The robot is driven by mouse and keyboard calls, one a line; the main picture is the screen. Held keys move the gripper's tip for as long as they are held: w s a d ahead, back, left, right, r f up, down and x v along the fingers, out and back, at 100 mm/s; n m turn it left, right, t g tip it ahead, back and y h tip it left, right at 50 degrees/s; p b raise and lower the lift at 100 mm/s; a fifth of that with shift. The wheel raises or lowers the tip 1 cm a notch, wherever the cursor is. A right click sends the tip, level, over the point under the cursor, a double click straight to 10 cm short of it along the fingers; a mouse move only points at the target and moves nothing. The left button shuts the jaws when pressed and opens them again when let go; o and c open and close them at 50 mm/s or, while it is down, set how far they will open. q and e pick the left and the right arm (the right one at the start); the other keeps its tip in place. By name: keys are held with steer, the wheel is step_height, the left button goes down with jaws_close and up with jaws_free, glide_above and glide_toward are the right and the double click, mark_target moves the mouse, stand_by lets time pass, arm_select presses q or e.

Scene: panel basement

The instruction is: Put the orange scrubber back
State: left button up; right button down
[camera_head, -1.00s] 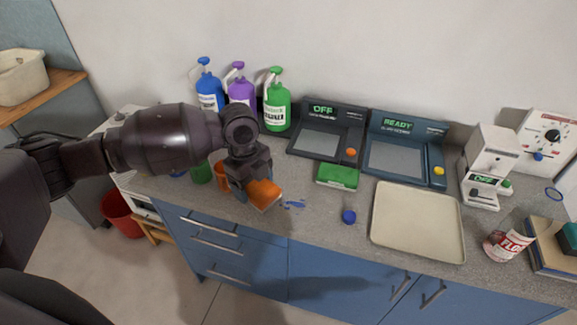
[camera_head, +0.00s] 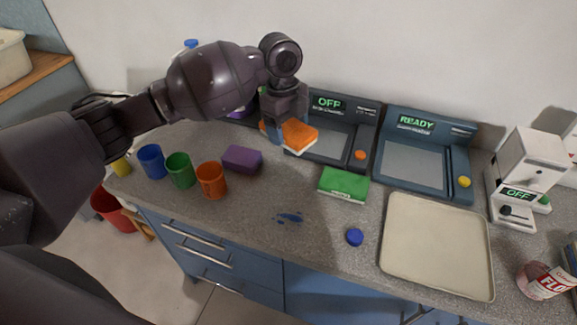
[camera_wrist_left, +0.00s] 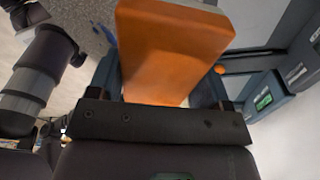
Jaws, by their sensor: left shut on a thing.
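The orange scrubber (camera_head: 300,135) is an orange block with a pale underside. My left gripper (camera_head: 284,132) is shut on it and holds it raised, in front of the left panel device marked OFF. In the left wrist view the scrubber (camera_wrist_left: 168,45) fills the space between the fingers and sticks out past them. A purple scrubber (camera_head: 242,159) and a green scrubber (camera_head: 343,186) lie on the grey counter (camera_head: 235,225), with a bare stretch between them. My right gripper does not show.
Yellow, blue (camera_head: 151,161), green (camera_head: 180,170) and orange (camera_head: 211,180) cups stand at the left. A blue smear (camera_head: 289,217) and a blue cap (camera_head: 355,237) are near the front. A beige tray (camera_head: 437,246) lies right. My arm mostly hides the pump bottles.

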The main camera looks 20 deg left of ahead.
arm_select(q)
glide_above(289, 174)
step_height(289, 174, down, 6)
steer(key=shift+a+f, duration=0.15)
steer(key=shift+f, duration=0.05)
steer(key=shift+f+b, duration=0.35)
steer(key=shift+f, duration=0.3)
step_height(289, 174, down, 5)
steer(key=shift+r+b, duration=0.1)
steer(key=shift+b, duration=0.2)
steer(key=shift+f, duration=0.2)
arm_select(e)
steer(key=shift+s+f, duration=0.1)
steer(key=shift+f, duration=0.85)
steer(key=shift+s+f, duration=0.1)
